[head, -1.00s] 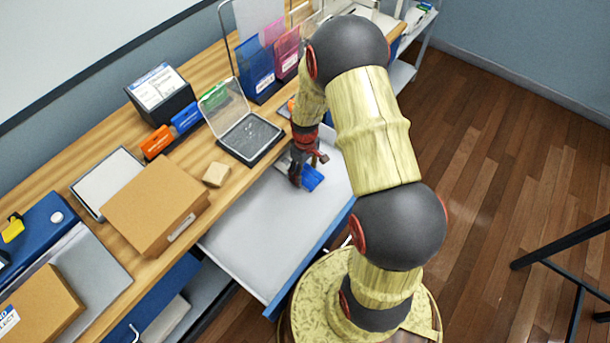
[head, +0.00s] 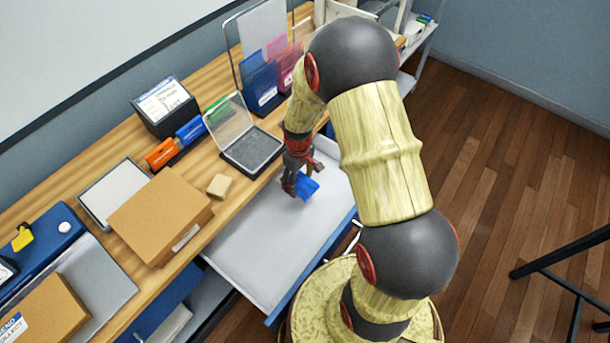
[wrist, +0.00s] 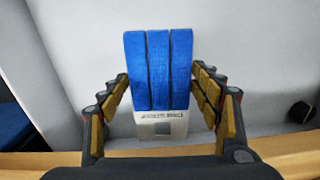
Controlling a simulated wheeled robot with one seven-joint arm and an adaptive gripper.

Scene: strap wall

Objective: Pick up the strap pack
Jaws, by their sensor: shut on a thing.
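The strap pack (wrist: 160,75) is several bright blue straps side by side with a pale label (wrist: 162,123) at the near end. It is between the fingers of my gripper (wrist: 164,100), which is shut on it. In the head view the pack (head: 307,187) shows as a small blue patch just beside my gripper (head: 296,184), partly hidden by the fingers. Both are over the pale floor of the pulled-out drawer (head: 265,240). I cannot tell how far the pack is above that floor.
A clear-lidded case (head: 252,148), a small wooden block (head: 219,186) and a cardboard box (head: 160,215) stand on the wooden bench by the drawer. Blue and pink holders (head: 262,85) stand farther back. The drawer's near part is clear.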

